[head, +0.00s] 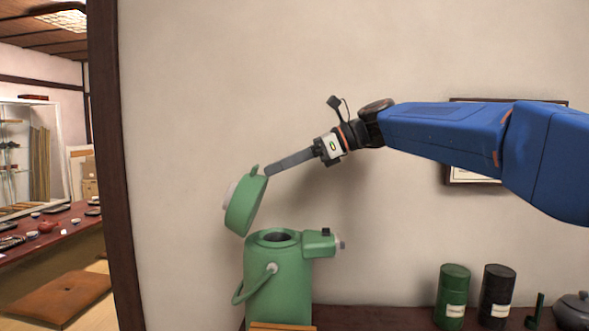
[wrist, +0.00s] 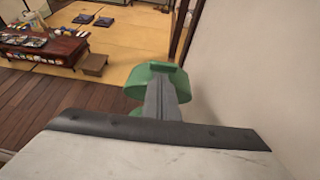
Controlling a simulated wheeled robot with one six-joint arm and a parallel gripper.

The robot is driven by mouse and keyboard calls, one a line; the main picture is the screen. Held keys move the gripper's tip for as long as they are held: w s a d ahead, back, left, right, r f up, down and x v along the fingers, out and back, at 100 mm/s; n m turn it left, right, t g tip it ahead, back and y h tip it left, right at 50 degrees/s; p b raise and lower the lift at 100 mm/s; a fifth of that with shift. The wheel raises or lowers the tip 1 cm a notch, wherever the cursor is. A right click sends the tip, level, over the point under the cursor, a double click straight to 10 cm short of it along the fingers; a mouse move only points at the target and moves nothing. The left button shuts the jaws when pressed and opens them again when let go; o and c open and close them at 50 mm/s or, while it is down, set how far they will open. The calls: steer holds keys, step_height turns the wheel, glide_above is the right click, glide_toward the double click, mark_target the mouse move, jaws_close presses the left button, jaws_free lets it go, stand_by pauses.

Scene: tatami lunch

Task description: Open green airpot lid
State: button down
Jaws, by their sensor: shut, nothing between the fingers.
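The green airpot (head: 280,288) stands on a dark shelf against the wall, its spout block pointing right. Its green lid (head: 246,206) is swung up and tilted back to the left, so the round dark opening on top shows. My gripper (head: 270,170) reaches in from the right with its fingers together and nothing between them. The fingertips are at the lid's upper edge, by its small tab; I cannot tell whether they touch. In the wrist view, the shut fingers (wrist: 161,98) reach toward the green lid (wrist: 145,86), and they hide part of it.
A dark green canister (head: 453,297), a black canister (head: 496,295) and a grey teapot (head: 574,309) stand on the shelf to the right. A dark wooden post (head: 115,180) rises left of the airpot. A framed picture (head: 463,174) hangs behind my arm.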

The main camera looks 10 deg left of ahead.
mark_target(248, 175)
steer(key=shift+a+r, duration=0.25)
steer(key=shift+a, duration=0.25)
steer(key=shift+a, duration=0.1)
steer(key=shift+s+a+r, duration=0.1)
steer(key=shift+a, duration=0.15)
steer(key=a+h, duration=0.1)
steer(key=a, duration=0.1)
steer(key=a+r+h, duration=0.1)
steer(key=a, duration=0.1)
steer(key=shift+a+h, duration=0.3)
steer(key=shift+a, duration=0.05)
steer(key=shift+a+r, duration=0.1)
steer(key=shift+a, duration=0.4)
steer(key=shift+s, duration=0.1)
steer(key=shift+d, duration=0.1)
